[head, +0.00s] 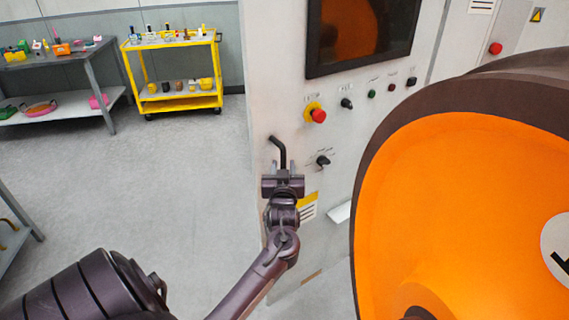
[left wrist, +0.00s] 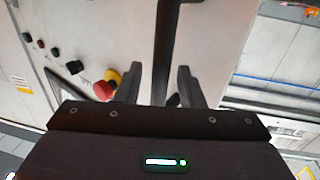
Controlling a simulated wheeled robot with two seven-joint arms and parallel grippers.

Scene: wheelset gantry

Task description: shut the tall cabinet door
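The tall cabinet (head: 275,60) is a pale upright panel with a dark screen and a row of controls. A black bent handle (head: 280,148) sits near its left edge; it also shows in the left wrist view (left wrist: 164,45). My left gripper (head: 283,168) is at the lower part of this handle. In the left wrist view its two fingers (left wrist: 159,85) stand apart, with the handle between them and gaps visible on both sides. I cannot tell whether the door is ajar. My right gripper is not in view.
A large orange round body (head: 450,200) with a dark rim fills the right side, close to the cabinet front. A red knob (head: 318,115) is near the handle. A yellow cart (head: 175,75) and a grey table (head: 85,65) stand at the back left. Floor between is clear.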

